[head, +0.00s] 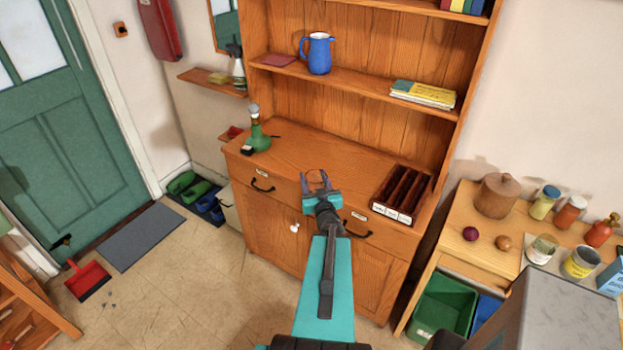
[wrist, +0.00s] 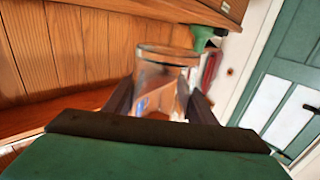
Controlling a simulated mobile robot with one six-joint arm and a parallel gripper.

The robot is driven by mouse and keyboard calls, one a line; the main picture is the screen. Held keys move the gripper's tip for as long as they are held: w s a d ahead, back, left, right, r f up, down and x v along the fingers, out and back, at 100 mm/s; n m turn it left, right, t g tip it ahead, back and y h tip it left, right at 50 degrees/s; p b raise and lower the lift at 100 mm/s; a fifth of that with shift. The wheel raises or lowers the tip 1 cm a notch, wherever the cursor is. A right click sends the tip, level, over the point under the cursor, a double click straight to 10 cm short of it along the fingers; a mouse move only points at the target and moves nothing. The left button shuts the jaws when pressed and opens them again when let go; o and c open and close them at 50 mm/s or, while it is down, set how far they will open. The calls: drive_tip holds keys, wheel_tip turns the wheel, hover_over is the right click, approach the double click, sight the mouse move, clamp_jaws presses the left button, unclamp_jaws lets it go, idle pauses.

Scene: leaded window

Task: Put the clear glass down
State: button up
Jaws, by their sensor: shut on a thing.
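The clear glass (wrist: 166,75) stands between the two dark fingers of my gripper (wrist: 160,103) in the wrist view, its rim toward the top of the picture. In the head view my gripper (head: 317,184) is over the front part of the wooden dresser's counter (head: 320,151). The glass shows there only as a faint rim between the fingers. The fingers are shut on it. I cannot tell whether its base touches the counter.
A compartment tray (head: 402,193) stands right of my gripper on the counter. A blue jug (head: 319,54) and books (head: 423,95) are on the shelf above.

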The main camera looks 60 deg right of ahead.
drive_tip(key=shift+w+d, duration=0.1)
drive_tip(key=d+b, duration=0.1)
drive_tip(key=b, duration=0.1)
drive_tip(key=w+b, duration=0.1)
drive_tip(key=shift+w+d+f+b, duration=0.2)
drive_tip(key=shift+d+f+b, duration=0.1)
drive_tip(key=shift+d+b, duration=0.1)
drive_tip(key=shift+w+d+b, duration=0.25)
drive_tip(key=shift+w+b, duration=0.05)
drive_tip(key=shift+b, duration=0.8)
drive_tip(key=b, duration=0.3)
drive_tip(key=shift+w+d+f, duration=0.1)
drive_tip(key=shift+w+d, duration=0.2)
drive_tip(key=shift+d, duration=0.05)
drive_tip(key=b, duration=0.2)
drive_tip(key=d+b, duration=0.1)
drive_tip(key=b, duration=0.2)
drive_tip(key=shift+w, duration=0.25)
drive_tip(key=b+x, duration=0.2)
drive_tip(key=b, duration=0.2)
drive_tip(key=shift+w+d+f+b, duration=0.15)
drive_tip(key=shift+d+b, duration=0.2)
drive_tip(key=shift+d, duration=0.05)
drive_tip(key=shift+s+d+x, duration=0.15)
drive_tip(key=shift+x, duration=1.4)
drive_tip(key=shift+s+d+x, duration=0.15)
drive_tip(key=shift+x, duration=1.35)
drive_tip(key=shift+w+f, duration=0.1)
drive_tip(key=shift+f, duration=0.05)
